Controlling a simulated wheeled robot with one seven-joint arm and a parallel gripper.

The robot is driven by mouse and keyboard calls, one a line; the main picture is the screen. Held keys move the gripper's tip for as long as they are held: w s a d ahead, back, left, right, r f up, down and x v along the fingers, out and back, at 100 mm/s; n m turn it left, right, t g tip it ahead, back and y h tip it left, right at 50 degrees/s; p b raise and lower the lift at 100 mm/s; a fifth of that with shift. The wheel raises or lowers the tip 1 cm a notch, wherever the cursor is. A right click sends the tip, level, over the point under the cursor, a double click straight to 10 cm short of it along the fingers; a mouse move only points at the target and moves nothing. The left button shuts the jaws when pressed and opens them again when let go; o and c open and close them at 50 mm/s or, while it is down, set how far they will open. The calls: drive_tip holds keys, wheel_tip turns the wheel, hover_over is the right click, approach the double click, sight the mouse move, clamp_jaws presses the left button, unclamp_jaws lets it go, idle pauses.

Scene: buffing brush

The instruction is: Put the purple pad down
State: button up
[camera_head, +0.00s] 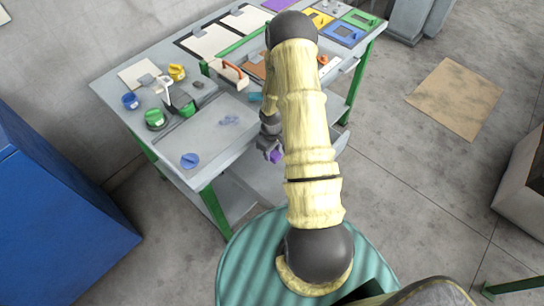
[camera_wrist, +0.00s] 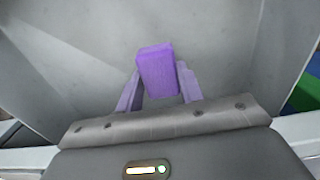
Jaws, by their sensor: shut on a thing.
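A small purple pad (camera_wrist: 157,70) is held between the two fingers of my gripper (camera_wrist: 160,88) in the wrist view. The fingers flank it left and right, and plain grey surface lies beyond it. In the head view the purple pad (camera_head: 275,156) shows at the end of my gripper (camera_head: 268,148), by the front edge of the grey workbench (camera_head: 222,128). My arm partly covers this area. A flat purple patch (camera_head: 279,4) lies at the far edge of the bench.
A carrier with an orange handle (camera_head: 232,70) is near the middle. Coloured squares lie at the far right. A blue cabinet (camera_head: 60,220) is at left.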

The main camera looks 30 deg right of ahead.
sight(272, 157)
drive_tip(key=shift+f+p, duration=0.3)
drive_tip(key=shift+f, duration=1.7)
drive_tip(key=shift+f, duration=0.1)
drive_tip(key=o, duration=1)
drive_tip(key=shift+o, duration=0.2)
wheel_tip(272, 157, up, 12)
drive_tip(key=shift+f+b, duration=0.1)
drive_tip(key=shift+b, duration=0.75)
drive_tip(key=shift+r, duration=0.2)
